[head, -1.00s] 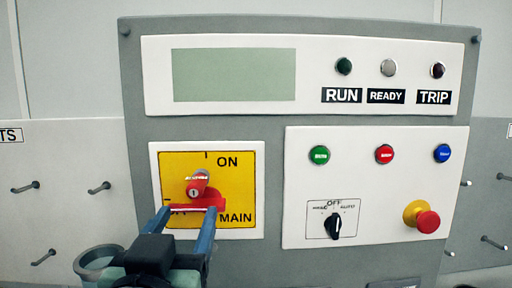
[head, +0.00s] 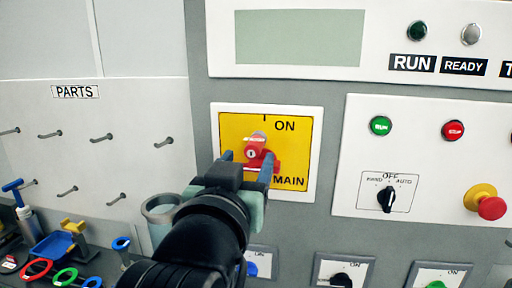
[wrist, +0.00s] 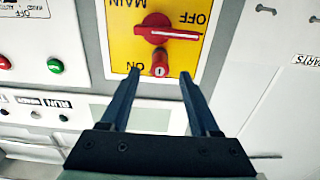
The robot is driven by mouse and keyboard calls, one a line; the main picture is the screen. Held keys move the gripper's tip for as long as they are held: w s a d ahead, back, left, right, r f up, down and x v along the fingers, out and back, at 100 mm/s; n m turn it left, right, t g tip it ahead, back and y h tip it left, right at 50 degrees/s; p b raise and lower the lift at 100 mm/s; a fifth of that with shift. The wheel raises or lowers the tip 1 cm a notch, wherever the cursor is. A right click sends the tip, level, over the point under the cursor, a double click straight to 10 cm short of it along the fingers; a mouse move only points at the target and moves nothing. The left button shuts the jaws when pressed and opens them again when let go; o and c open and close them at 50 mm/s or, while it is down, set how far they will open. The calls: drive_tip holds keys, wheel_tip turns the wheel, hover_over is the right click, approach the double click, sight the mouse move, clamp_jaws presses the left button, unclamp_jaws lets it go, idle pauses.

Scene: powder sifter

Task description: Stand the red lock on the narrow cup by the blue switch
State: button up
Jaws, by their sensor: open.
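The wrist view shows the lock (wrist: 160,66) too, with the plate upside down. My gripper (head: 248,159) is open in front of the plate. In the wrist view its fingertips (wrist: 160,74) appear on either side of the lock, with gaps; I cannot tell how far they reach around it. A blue switch (head: 252,269) shows low on the cabinet, partly behind my arm.
A grey round container (head: 160,208) stands left of my arm. Blue, red and green rings and other parts lie at lower left, below the PARTS board (head: 140,150) with its pegs. A red-and-yellow stop button (head: 488,204) sticks out at right.

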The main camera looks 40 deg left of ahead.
sight(251, 154)
drive_tip(key=shift+x, duration=2.75)
drive_tip(key=shift+d+p, duration=0.1)
drive_tip(key=shift+p, duration=0.25)
clamp_jaws()
drive_tip(key=shift+s, duration=0.15)
drive_tip(key=shift+v, duration=2.9)
